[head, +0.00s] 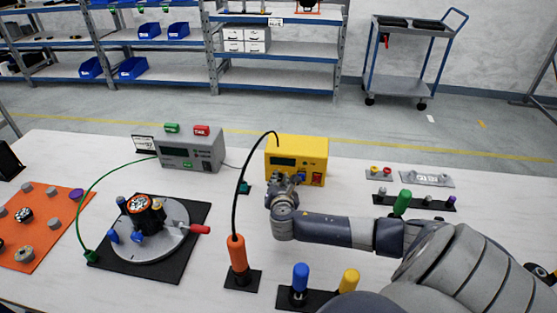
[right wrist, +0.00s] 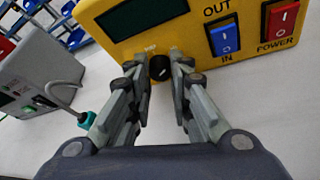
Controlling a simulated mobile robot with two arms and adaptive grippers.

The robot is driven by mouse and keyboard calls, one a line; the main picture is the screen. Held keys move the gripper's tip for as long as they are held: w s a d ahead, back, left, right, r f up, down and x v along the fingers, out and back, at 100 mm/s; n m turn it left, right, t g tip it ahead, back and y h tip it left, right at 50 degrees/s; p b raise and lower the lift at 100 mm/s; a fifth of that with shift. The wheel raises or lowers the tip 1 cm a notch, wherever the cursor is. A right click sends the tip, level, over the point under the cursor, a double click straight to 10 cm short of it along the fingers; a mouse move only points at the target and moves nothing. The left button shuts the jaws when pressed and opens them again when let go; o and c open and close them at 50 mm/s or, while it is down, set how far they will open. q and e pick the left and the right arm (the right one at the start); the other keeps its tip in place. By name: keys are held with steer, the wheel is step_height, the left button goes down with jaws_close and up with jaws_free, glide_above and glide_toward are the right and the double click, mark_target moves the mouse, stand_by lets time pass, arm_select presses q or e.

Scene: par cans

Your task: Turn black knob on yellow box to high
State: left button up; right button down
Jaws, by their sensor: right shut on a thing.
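The yellow box (head: 312,147) stands at the middle back of the table, with its front towards me. In the right wrist view, the yellow box (right wrist: 193,32) shows a dark display, a blue IN/OUT switch and a red POWER switch. The black knob (right wrist: 160,68) is low on its front, below the display, with a small light mark on its face. My right gripper (head: 284,180) is at the front of the box. In the right wrist view, its fingertips (right wrist: 160,66) are closed on both sides of the knob. The knob is hidden in the head view. My left gripper is not in view.
A grey box (head: 185,152) stands to the left. An orange handle (head: 238,258) with a black cable stands upright near my right forearm. A round grey fixture (head: 175,232) is on a black mat at the left. A green handle (head: 402,202) stands at the right.

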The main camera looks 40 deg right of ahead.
steer(key=shift+m+t, duration=0.3)
steer(key=shift+m, duration=0.1)
steer(key=c, duration=1.4)
jaws_free()
steer(key=shift+c, duration=0.2)
step_height(320, 180, up, 10)
steer(key=shift+f, duration=0.1)
